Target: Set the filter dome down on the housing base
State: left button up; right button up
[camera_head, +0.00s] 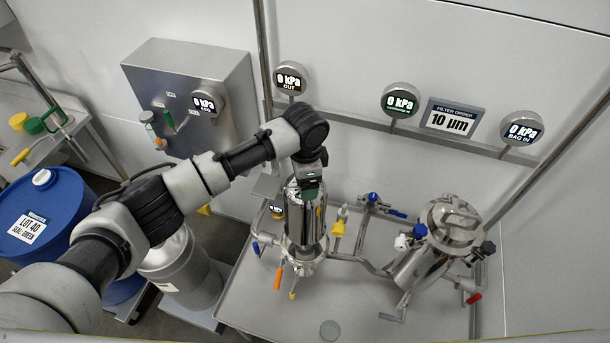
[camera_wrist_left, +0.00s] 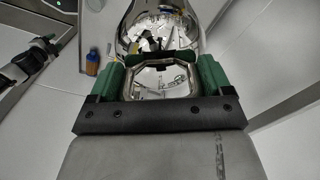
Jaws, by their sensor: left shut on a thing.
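The filter dome (camera_head: 306,218) is a tall, shiny steel cylinder, upright in the middle of the head view. My left gripper (camera_head: 308,180) is above it, shut on its top handle. In the left wrist view, the green fingers of my left gripper (camera_wrist_left: 160,78) are on either side of the handle, and the mirror-like dome (camera_wrist_left: 160,22) fills the top middle. The housing base (camera_head: 303,262) is a steel fitting with coloured valve handles, directly below the dome. I cannot tell whether the dome's lower rim touches it. My right gripper is not in view.
A second steel vessel (camera_head: 440,235) stands tilted to the right, joined by a pipe (camera_head: 360,262). Coloured valve handles surround the base. A blue drum (camera_head: 60,215) stands left.

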pick_arm(q)
jog(key=shift+r+p, duration=0.15)
jog(key=shift+p, duration=0.2)
dwell(0.6)
jog(key=shift+f+b, duration=1.3)
jog(key=shift+f, duration=1.1)
jog(key=shift+p, duration=0.5)
dwell(0.8)
jog(key=shift+f+b, duration=1.5)
jog(key=shift+f, duration=0.85)
jog(key=o, duration=1.6)
jog(key=shift+o, duration=0.8)
jog(key=shift+f, duration=0.15)
